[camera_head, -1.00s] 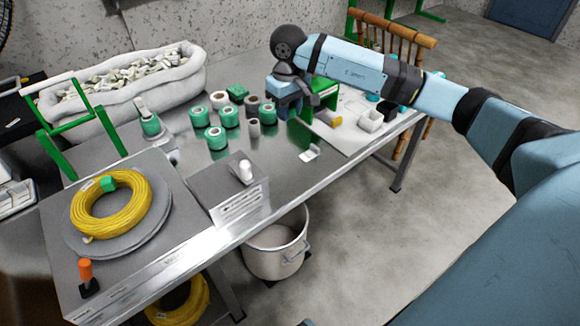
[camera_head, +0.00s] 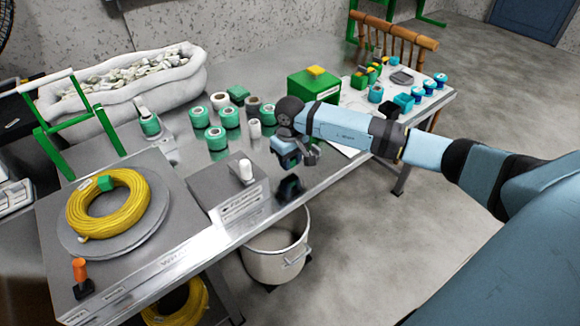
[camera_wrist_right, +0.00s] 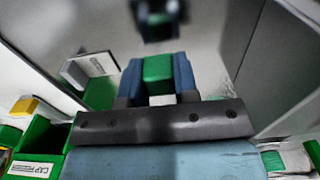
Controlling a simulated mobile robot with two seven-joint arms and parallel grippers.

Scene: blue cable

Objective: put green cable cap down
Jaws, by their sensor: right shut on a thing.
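My right gripper (camera_head: 290,160) is over the shiny metal table (camera_head: 270,178), near its front edge and right of the grey block. In the right wrist view its two blue fingers are shut on a green cable cap (camera_wrist_right: 158,70). The cap is held above the table, with a dark reflection below it and a visible gap. In the head view the cap is hardly visible between the fingers. My left gripper is not in view.
A green box (camera_head: 313,88) stands behind the gripper. Green spools (camera_head: 215,136) stand to the left. A grey block (camera_head: 213,182) with a white knob is at the front edge. A yellow cable coil (camera_head: 108,210) lies far left. A bin (camera_head: 276,255) stands below.

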